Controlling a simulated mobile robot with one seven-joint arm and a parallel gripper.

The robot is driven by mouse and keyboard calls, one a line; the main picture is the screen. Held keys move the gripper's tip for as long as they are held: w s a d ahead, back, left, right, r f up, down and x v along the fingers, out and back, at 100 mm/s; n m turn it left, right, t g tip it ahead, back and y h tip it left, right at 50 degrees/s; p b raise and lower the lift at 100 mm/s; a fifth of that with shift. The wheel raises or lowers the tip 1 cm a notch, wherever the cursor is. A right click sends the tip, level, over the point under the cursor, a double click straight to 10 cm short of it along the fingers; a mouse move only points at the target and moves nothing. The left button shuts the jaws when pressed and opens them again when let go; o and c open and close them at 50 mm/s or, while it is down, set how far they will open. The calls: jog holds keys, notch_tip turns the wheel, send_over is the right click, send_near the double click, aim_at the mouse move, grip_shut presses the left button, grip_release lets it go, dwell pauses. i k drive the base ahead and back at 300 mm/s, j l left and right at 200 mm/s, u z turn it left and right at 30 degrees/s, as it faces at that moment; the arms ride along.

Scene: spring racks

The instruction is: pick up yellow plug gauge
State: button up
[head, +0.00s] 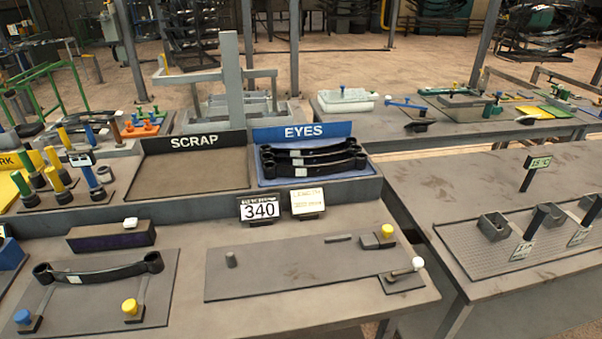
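One yellow plug gauge (55,179) is at the front middle of the group. A blue-handled gauge (90,176) stands just right of the front middle one. I cannot tell which yellow one the task means. My gripper is not in view.
An empty SCRAP tray (195,170) lies right of the gauges, then an EYES tray (270,182) with black leaf springs. In front are a dark display box (111,236) and a spring with eyes (98,273) on a fixture plate. The long plate (300,268) is mostly clear.

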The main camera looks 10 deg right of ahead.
aim_at(61, 191)
jog(key=u, duration=1.05)
